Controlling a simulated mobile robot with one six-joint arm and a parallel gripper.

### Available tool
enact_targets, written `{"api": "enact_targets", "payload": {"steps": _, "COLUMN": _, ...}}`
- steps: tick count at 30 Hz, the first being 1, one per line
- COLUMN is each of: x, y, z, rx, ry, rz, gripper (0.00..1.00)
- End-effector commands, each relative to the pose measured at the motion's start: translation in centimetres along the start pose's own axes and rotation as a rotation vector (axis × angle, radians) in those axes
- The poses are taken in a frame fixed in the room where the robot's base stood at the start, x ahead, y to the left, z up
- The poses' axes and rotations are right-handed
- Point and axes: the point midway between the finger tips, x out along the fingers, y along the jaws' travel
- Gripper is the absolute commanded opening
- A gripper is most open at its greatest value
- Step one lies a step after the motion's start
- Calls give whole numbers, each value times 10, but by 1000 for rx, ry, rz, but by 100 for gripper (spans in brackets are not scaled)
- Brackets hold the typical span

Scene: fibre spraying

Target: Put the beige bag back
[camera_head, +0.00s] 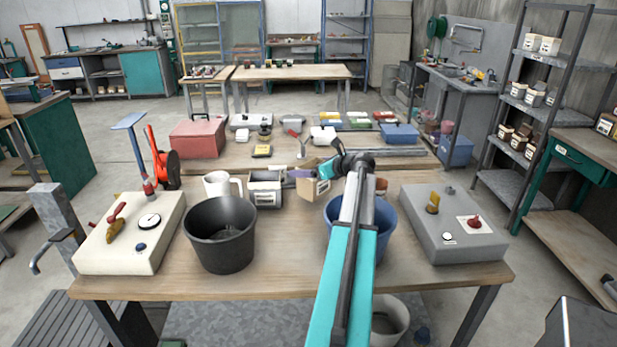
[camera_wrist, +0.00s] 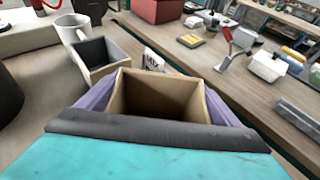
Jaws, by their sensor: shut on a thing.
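The beige bag (camera_head: 312,190) is an open-topped, box-shaped bag near the back of the front table, partly hidden by my arm. In the wrist view the bag (camera_wrist: 165,84) shows its open mouth and a white label with dark print on its far side. My gripper (camera_head: 307,173) has purple fingers. In the wrist view my gripper (camera_wrist: 163,103) has one finger on each side of the bag and is shut on it. I cannot tell whether the bag's bottom touches the table.
A grey open bin (camera_head: 266,190) stands just left of the bag, beside a white mug (camera_head: 222,184). A black bucket (camera_head: 220,236) stands in front. A blue bucket (camera_head: 384,218) is partly behind my arm. Control boxes stand left (camera_head: 131,240) and right (camera_head: 452,232).

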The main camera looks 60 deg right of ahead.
Motion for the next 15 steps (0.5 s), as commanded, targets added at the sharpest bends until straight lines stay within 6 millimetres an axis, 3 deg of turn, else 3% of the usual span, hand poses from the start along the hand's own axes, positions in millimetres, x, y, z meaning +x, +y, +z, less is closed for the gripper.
{"api": "enact_targets", "payload": {"steps": 8, "x": 1, "y": 0, "z": -5, "rx": 1, "ry": 0, "rz": 0, "gripper": 48}}
{"api": "enact_targets", "payload": {"steps": 15, "x": 10, "y": -1, "z": -26, "rx": 1, "ry": 1, "rz": 0, "gripper": 48}}
